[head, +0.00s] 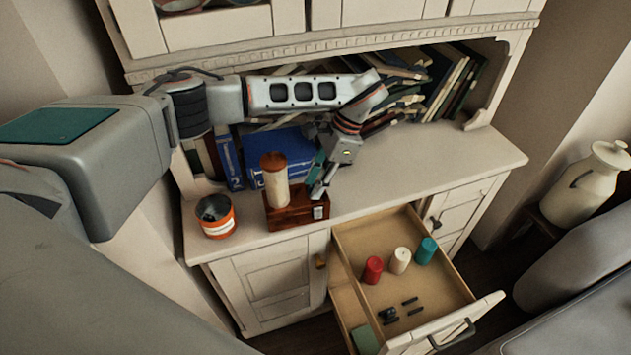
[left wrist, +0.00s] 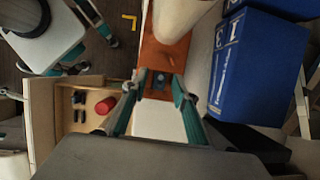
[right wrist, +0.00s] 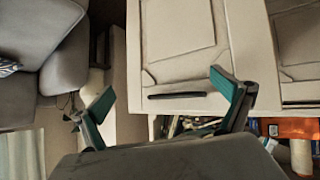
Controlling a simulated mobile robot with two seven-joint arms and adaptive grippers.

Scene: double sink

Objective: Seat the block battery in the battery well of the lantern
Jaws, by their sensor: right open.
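The lantern stands upright on the counter, with a reddish-brown base (head: 283,212), a cream column and a brown cap. Its base (left wrist: 165,56) also shows in the left wrist view. My left gripper (head: 318,188) points down at the right end of the base. In the left wrist view, its fingertips (left wrist: 158,84) are drawn fairly close on either side of a small dark blocky shape with a grey-blue patch, at the battery well. I cannot tell whether this is the block battery, or whether the fingers touch it. My right gripper (right wrist: 168,92) is open and empty, away from the counter.
An orange can (head: 216,226) stands left of the lantern. Blue binders (head: 284,155) and leaning books are behind it. The open drawer (head: 447,282) at the front holds red, white and teal cylinders and several small dark pieces. The counter's right part (head: 440,150) is clear.

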